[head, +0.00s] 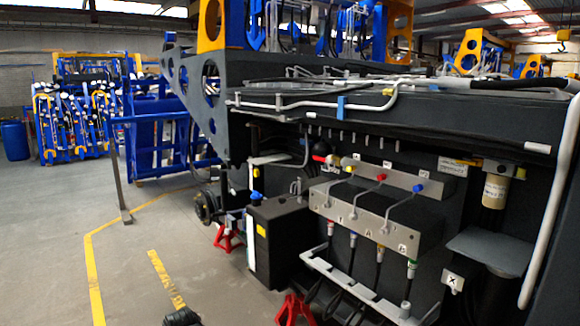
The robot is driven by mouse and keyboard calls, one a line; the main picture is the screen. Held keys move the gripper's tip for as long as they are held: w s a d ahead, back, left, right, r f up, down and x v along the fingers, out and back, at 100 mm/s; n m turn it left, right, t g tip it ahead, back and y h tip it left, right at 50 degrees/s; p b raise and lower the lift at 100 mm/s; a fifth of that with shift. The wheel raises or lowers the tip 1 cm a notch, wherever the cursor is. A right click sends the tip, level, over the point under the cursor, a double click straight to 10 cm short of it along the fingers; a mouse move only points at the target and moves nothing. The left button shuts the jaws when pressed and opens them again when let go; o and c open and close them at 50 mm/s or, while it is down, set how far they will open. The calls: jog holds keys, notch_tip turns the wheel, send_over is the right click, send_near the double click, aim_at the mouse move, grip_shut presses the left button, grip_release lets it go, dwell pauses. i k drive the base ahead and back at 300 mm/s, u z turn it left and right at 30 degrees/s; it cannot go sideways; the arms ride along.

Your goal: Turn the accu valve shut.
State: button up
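A small valve with a red handle (327,159) sits on the chassis side, left of the row of coloured knobs; it may be the accu valve, but I cannot read a label. Its handle looks roughly level, pointing left. A dark part at the bottom edge, left of centre, seems to be my gripper (182,317). It is mostly cut off, low over the floor and well away from the valve. I cannot see its fingers clearly.
A grey manifold block (375,215) with levers stands right of the valve, hose couplings below it. A black box (277,240) and red stands (295,308) are in front of the chassis. A white pipe (550,200) runs down the right. Floor at left is clear.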

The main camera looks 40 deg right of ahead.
aim_at(315, 158)
jog(key=z, duration=0.4)
jog(key=k, duration=1.3)
jog(key=z, duration=0.95)
jog(key=i, duration=2.3)
jog(key=u, duration=0.3)
jog(key=k, duration=0.6)
jog(key=u, duration=0.15)
jog(key=i, duration=0.6)
jog(key=u, duration=0.65)
jog(key=i, duration=0.65)
jog(key=u, duration=0.3)
jog(key=k, duration=0.7)
